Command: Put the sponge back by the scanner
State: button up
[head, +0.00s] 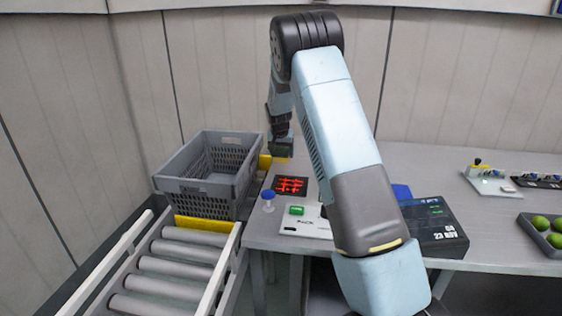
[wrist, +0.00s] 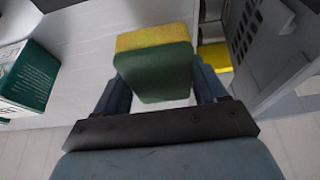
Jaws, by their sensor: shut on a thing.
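A sponge with a yellow layer and a dark green layer (wrist: 153,72) is held between the two fingers of my gripper (wrist: 160,88) in the wrist view. In the head view my gripper (head: 281,140) is at the far left part of the table, beside the grey crate, with the sponge (head: 283,151) at its tip. I cannot tell whether the sponge touches the table. The scanner (head: 290,186), a dark plate with a glowing red pattern, lies on the table nearer to me than the gripper.
A grey crate (head: 178,187) stands left of the table on a roller conveyor (head: 185,256). A blue-topped piece (head: 268,200), a white panel with a green button (head: 306,224) and a dark date box (head: 437,236) are on the table. A green-and-white box (wrist: 30,78) is left in the wrist view.

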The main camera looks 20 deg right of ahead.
aim_at(281, 167)
jog(key=shift+w+f, duration=0.7)
jog(key=shift+f, duration=1.65)
jog(key=o, duration=0.9)
jog(key=shift+o, duration=0.2)
